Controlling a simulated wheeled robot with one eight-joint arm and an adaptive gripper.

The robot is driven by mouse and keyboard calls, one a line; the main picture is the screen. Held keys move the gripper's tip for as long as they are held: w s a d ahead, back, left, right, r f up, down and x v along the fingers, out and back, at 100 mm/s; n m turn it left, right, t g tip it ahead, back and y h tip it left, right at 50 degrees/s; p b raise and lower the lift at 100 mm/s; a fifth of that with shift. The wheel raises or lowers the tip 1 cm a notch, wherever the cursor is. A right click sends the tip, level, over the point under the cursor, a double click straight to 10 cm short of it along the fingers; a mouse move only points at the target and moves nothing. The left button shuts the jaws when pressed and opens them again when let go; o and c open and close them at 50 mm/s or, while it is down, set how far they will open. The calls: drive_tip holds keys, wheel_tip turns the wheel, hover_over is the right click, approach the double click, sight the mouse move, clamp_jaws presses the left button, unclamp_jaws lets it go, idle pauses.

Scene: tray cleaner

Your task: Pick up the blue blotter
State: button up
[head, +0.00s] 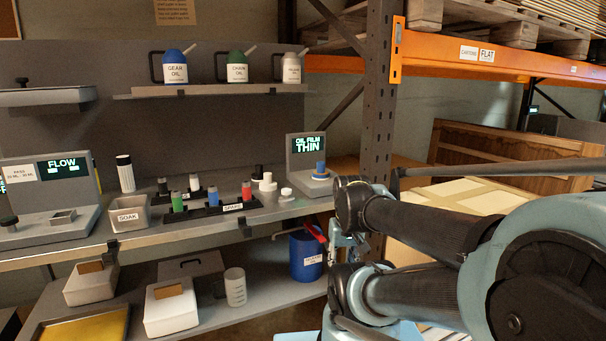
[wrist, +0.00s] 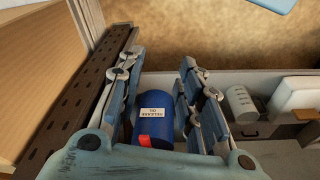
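Two blue-topped pieces could be the blue blotter; I cannot tell which. One blue piece (head: 213,196) stands in a dark rack on the bench, between a green piece (head: 177,201) and a red piece (head: 246,190). Another blue-topped piece (head: 320,169) stands on the oil film station (head: 307,184) at the bench's right end. Neither shows in the wrist view. My gripper (wrist: 157,72) is open and empty, its two fingers spread above a blue release oil can (wrist: 155,118). In the head view it is low, right of the bench, partly hidden by my arm.
A soak bin (head: 129,215) and a flow station (head: 50,215) are on the bench's left. A perforated rack post (head: 378,125) rises beside the station; it also shows in the wrist view (wrist: 75,95).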

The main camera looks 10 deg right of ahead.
drive_tip(key=shift+w+a, duration=0.1)
drive_tip(key=shift+w, duration=0.15)
drive_tip(key=shift+o, duration=2)
drive_tip(key=shift+s+r, duration=0.25)
drive_tip(key=shift+r, duration=0.05)
wheel_tip(320, 180, up, 36)
drive_tip(key=m+g+y, duration=0.1)
drive_tip(key=m+g, duration=0.1)
drive_tip(key=m, duration=1.5)
hover_over(321, 162)
drive_tip(key=w+d, duration=0.1)
drive_tip(key=d, duration=0.2)
drive_tip(key=f, duration=0.4)
drive_tip(key=a+f, duration=0.1)
drive_tip(key=f, duration=0.3)
drive_tip(key=a+f, duration=0.1)
drive_tip(key=f, duration=0.3)
drive_tip(key=shift+s+a+f, duration=0.15)
drive_tip(key=shift+a+f, duration=0.05)
drive_tip(key=shift+f, duration=0.7)
drive_tip(key=shift+s+a+f, duration=0.1)
drive_tip(key=shift+a+f, duration=0.05)
drive_tip(key=shift+f, duration=0.75)
drive_tip(key=shift+s+a+f, duration=0.15)
drive_tip(key=shift+a+f, duration=0.05)
drive_tip(key=shift+f, duration=0.7)
